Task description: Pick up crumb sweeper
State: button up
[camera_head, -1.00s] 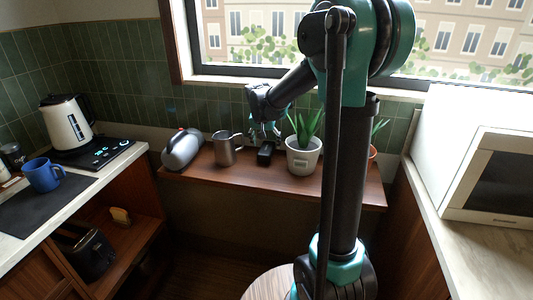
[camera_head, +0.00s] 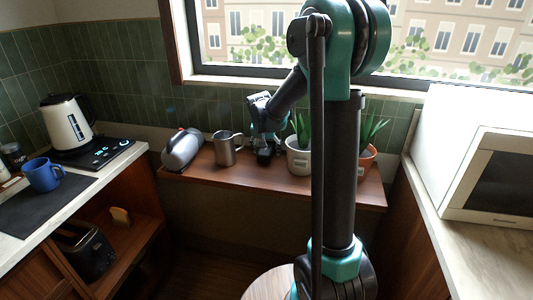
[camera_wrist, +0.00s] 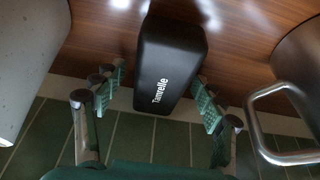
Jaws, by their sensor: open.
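The crumb sweeper appears to be the black, rounded block lettered "Tamrelle" (camera_wrist: 168,62) in the wrist view. It lies on the wooden shelf (camera_head: 225,178), between a metal mug (camera_head: 226,149) and a white plant pot (camera_head: 300,160). In the head view, only a small dark part of it (camera_head: 264,157) shows below my gripper (camera_head: 266,142). In the wrist view, my gripper (camera_wrist: 160,97) is open, with one green-padded finger on each side of the block. I cannot tell whether either finger touches it.
The metal mug (camera_wrist: 297,75) and pot (camera_wrist: 28,60) flank my gripper closely. A second potted plant (camera_head: 367,160) is at right. The tiled wall (camera_head: 190,110) rises behind the shelf.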

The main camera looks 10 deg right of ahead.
aim_at(266, 149)
jog(key=shift+f, duration=0.1)
jog(key=shift+c, duration=0.4)
jog(key=c, duration=1.4)
jog(key=shift+o, duration=0.2)
jog(key=shift+s+a+r, duration=0.1)
jog(key=shift+s+r, duration=0.1)
jog(key=shift+r, duration=0.5)
notch_tip(266, 149, up, 6)
jog(key=shift+f, duration=0.15)
jog(key=shift+s+a+r, duration=0.25)
jog(key=shift+s, duration=0.3)
jog(key=s+a, duration=0.3)
jog(key=s, duration=0.5)
jog(key=s+a, duration=0.4)
jog(key=s, duration=0.5)
